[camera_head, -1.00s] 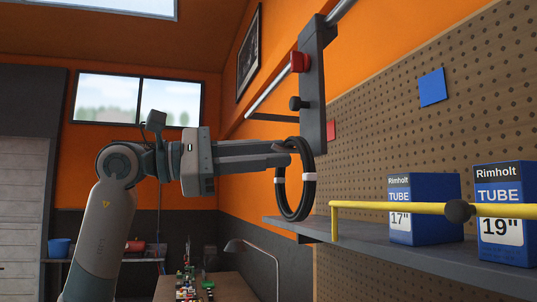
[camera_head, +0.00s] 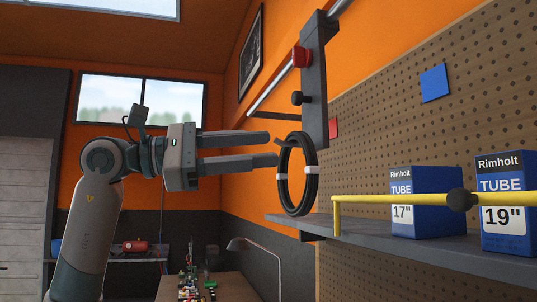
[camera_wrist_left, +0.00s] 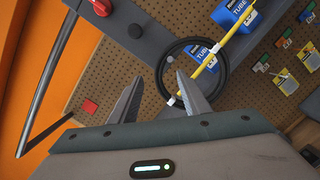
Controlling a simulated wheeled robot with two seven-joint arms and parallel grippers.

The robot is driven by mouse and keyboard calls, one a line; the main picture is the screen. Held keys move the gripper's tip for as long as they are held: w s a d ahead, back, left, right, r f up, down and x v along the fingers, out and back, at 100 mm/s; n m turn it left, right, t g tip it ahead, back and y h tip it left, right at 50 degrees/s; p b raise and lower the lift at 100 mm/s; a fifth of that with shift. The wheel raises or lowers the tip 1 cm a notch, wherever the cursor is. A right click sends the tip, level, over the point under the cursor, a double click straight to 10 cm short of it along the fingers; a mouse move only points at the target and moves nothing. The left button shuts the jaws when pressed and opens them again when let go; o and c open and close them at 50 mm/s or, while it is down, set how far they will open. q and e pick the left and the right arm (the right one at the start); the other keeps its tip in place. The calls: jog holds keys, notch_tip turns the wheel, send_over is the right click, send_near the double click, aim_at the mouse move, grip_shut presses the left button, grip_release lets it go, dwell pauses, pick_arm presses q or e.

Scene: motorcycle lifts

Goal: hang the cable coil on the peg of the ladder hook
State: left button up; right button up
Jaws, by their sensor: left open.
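The black cable coil (camera_head: 313,186) with white bands hangs upright just below the foot of the dark grey ladder hook (camera_head: 313,85). A short dark peg (camera_head: 285,143) juts left at the coil's top and appears to pass through the ring; the exact contact is hard to see. The hook also bears a red knob and a black knob. My left gripper (camera_head: 275,148) is open and empty, its fingertips just left of the coil. In the left wrist view the coil (camera_wrist_left: 227,80) shows beyond the spread fingers (camera_wrist_left: 160,75). My right gripper is out of view.
A grey shelf (camera_head: 375,236) with a yellow rail (camera_head: 400,200) and blue tube boxes (camera_head: 427,185) stands right of the coil. A pegboard (camera_head: 385,130) covers the wall behind. A metal bar (camera_head: 272,88) runs diagonally behind the hook.

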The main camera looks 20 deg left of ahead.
pick_arm(q)
jog(key=b+v, duration=0.4)
jog(key=v, duration=1)
jog(key=shift+a, duration=0.25)
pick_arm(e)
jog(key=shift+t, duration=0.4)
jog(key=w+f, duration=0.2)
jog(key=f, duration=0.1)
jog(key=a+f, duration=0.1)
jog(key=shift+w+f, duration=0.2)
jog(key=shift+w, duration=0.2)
pick_arm(q)
jog(key=shift+s, duration=0.15)
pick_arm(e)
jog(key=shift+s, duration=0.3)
